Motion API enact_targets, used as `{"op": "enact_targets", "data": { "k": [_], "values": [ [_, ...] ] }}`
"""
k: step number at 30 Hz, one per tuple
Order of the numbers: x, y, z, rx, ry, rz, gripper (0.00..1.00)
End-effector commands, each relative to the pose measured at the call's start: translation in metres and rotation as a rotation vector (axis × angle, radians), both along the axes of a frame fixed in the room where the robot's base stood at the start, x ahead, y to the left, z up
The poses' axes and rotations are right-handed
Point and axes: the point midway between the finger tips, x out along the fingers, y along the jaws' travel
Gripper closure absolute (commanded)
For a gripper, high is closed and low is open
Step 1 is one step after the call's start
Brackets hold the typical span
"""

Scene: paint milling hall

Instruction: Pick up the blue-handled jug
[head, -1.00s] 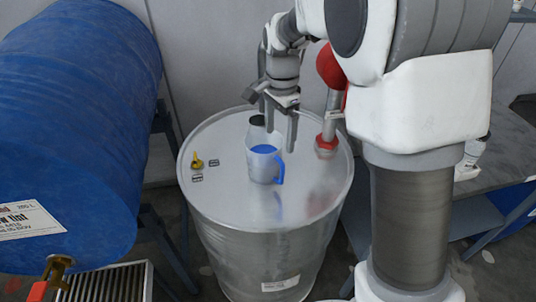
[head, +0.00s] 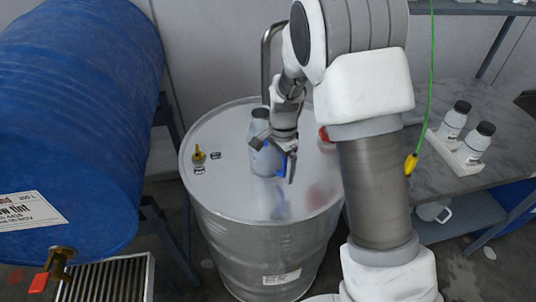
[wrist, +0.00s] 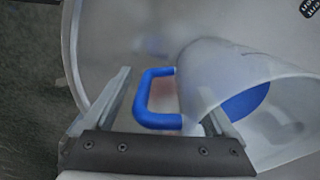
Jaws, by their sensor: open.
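The jug (head: 262,162) stands upright on the metal drum (head: 225,190). It is pale and translucent, with blue contents and a blue handle (wrist: 148,100) that shows clearly in the wrist view. My gripper (head: 274,160) is open at the jug's right side and hides part of it in the head view. In the wrist view, my gripper (wrist: 168,98) has the handle between its two fingers. The left finger is clear of the handle, and the right finger is close to the jug's wall (wrist: 235,75). I cannot tell whether it touches.
A yellow fitting (head: 198,153) sits on the drum top, left of the jug. A red-topped thing (head: 325,134) is partly hidden behind my arm. A blue drum (head: 75,110) lies at left. Bottles (head: 454,120) stand on the right table, near a hanging green cable (head: 424,100).

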Motion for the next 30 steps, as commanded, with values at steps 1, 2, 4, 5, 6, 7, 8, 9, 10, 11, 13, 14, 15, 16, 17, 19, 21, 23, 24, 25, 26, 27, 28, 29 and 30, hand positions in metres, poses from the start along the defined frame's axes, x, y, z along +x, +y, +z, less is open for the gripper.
{"op": "enact_targets", "data": {
  "k": [1, 2, 4, 5, 6, 7, 8, 9, 10, 11, 13, 14, 15, 16, 17, 19, 21, 23, 24, 25, 26, 27, 28, 29, 30],
  "values": [
    [-0.0002, 0.0000, -0.0047, 0.000, 0.001, 0.000, 0.10],
    [0.0000, 0.0001, -0.0060, 0.001, -0.001, 0.000, 0.10],
    [0.0002, 0.0002, -0.0075, 0.001, -0.002, 0.000, 0.10],
    [0.0002, 0.0002, -0.0076, 0.001, -0.002, 0.000, 0.10],
    [0.0003, 0.0003, -0.0075, 0.001, -0.002, 0.000, 0.10],
    [0.0002, 0.0002, -0.0074, 0.001, -0.002, 0.000, 0.10],
    [0.0002, 0.0002, -0.0073, 0.001, -0.002, 0.000, 0.10],
    [0.0002, 0.0002, -0.0073, 0.001, -0.002, 0.000, 0.10],
    [0.0002, 0.0002, -0.0073, 0.001, -0.002, 0.000, 0.14],
    [0.0002, 0.0002, -0.0072, 0.001, -0.002, 0.000, 0.19],
    [0.0001, 0.0002, -0.0072, 0.001, -0.002, 0.000, 0.31],
    [0.0001, 0.0002, -0.0072, 0.001, -0.002, 0.000, 0.37],
    [0.0001, 0.0002, -0.0071, 0.001, -0.001, 0.000, 0.44],
    [0.0001, 0.0002, -0.0071, 0.001, -0.001, 0.000, 0.49],
    [0.0001, 0.0002, -0.0071, 0.001, -0.001, 0.000, 0.55],
    [0.0000, 0.0001, -0.0071, 0.001, -0.001, 0.000, 0.68],
    [-0.0001, 0.0001, -0.0072, 0.001, -0.001, 0.000, 0.80],
    [-0.0001, 0.0000, -0.0072, 0.000, 0.000, 0.000, 0.91],
    [-0.0002, 0.0000, -0.0073, 0.000, 0.000, 0.000, 0.98],
    [-0.0002, 0.0000, -0.0073, 0.000, 0.000, 0.000, 1.00],
    [-0.0003, -0.0001, -0.0073, 0.000, 0.000, 0.000, 1.00],
    [-0.0003, -0.0001, -0.0074, 0.000, 0.000, 0.000, 1.00],
    [-0.0004, -0.0001, -0.0074, 0.000, 0.000, 0.000, 1.00],
    [-0.0004, -0.0001, -0.0074, -0.001, 0.001, 0.000, 1.00],
    [-0.0005, -0.0002, -0.0075, -0.001, 0.001, 0.000, 1.00]
  ]
}}
